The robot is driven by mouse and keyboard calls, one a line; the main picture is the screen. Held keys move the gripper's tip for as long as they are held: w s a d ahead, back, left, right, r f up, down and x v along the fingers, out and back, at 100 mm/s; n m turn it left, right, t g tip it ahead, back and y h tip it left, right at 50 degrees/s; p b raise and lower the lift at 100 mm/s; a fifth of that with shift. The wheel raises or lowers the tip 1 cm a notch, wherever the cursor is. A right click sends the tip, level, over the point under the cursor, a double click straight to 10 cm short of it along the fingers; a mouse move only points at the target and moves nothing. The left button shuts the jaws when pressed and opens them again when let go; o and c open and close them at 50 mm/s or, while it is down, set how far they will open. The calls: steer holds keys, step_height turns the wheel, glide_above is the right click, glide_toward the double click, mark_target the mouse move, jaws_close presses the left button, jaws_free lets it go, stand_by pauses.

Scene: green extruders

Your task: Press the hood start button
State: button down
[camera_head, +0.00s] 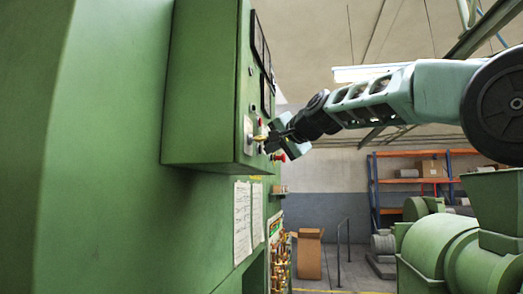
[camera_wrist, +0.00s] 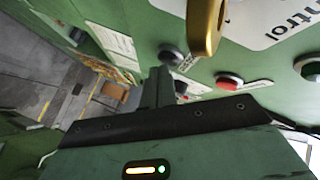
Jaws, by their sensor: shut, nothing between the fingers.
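The green control box (camera_head: 212,85) fills the upper left of the head view, its panel face seen nearly edge-on. My gripper (camera_head: 268,143) is shut and empty, its fingertips close to the lower part of that face. In the wrist view my gripper's shut fingers (camera_wrist: 158,82) point at the panel near a black button (camera_wrist: 171,53). A red button (camera_wrist: 229,82) lies right of the fingers, and a green button (camera_wrist: 309,69) is at the right edge. The labels are too small to read, so I cannot tell which is hood start, nor whether the fingers touch anything.
A brass-coloured handle (camera_wrist: 205,25) sticks out of the panel near my fingers. A red knob (camera_head: 280,157) juts out below the gripper. Papers (camera_head: 242,220) hang below the box. Green machines (camera_head: 440,245) and orange shelving (camera_head: 412,155) stand at the right.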

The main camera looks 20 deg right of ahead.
steer(key=shift+w+a, duration=0.15)
steer(key=shift+a, duration=0.05)
stand_by(0.3)
stand_by(0.3)
steer(key=shift+s+d+b, duration=0.4)
steer(key=shift+s+d, duration=0.05)
steer(key=shift+d, duration=0.2)
steer(key=shift+d, duration=0.1)
steer(key=d+b, duration=0.1)
steer(key=s+d+b, duration=0.2)
steer(key=d, duration=0.1)
steer(key=shift+s+d, duration=0.1)
steer(key=shift+s, duration=0.15)
stand_by(0.7)
